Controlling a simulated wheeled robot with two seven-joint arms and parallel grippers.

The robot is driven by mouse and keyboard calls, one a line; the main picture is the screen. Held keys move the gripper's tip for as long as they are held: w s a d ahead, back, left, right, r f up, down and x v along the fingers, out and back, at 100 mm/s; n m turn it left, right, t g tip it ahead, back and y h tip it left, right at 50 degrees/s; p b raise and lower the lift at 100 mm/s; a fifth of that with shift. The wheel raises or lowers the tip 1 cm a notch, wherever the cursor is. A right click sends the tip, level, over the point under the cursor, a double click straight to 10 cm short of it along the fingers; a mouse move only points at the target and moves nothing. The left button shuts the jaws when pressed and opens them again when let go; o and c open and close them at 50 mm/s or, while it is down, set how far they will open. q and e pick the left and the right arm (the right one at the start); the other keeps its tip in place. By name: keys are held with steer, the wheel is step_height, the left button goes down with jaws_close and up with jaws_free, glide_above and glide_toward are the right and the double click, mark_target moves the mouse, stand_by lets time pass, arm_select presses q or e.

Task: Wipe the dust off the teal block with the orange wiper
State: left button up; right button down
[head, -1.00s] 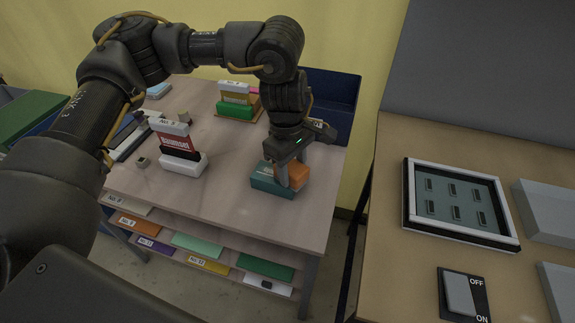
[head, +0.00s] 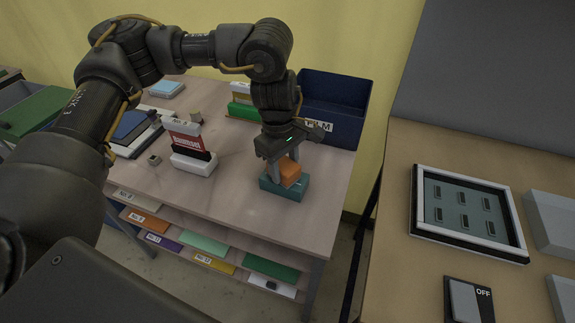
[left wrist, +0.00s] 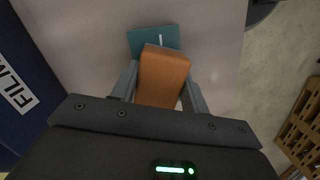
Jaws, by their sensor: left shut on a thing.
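The teal block (head: 270,185) lies on the wooden table near its right edge. The orange wiper (head: 290,171) is over the teal block, and I cannot tell whether the two touch. My left gripper (head: 284,172) points down and is shut on the wiper. In the left wrist view the wiper (left wrist: 163,75) sits between the two fingers and hides part of the teal block (left wrist: 140,40). A small pale mark shows on the teal block there. My right gripper is not in view.
A dark blue bin (head: 340,100) labelled FILM stands behind the gripper at the table's back right. A light box (head: 470,215) and a switch lie on the right-hand table.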

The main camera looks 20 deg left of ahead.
arm_select(q)
steer(key=shift+a+p, duration=0.35)
steer(key=shift+a, duration=1.65)
step_height(320, 180, up, 6)
steer(key=p, duration=0.5)
steer(key=shift+d, duration=0.1)
step_height(320, 180, up, 3)
steer(key=p, duration=0.3)
steer(key=shift+r, duration=0.1)
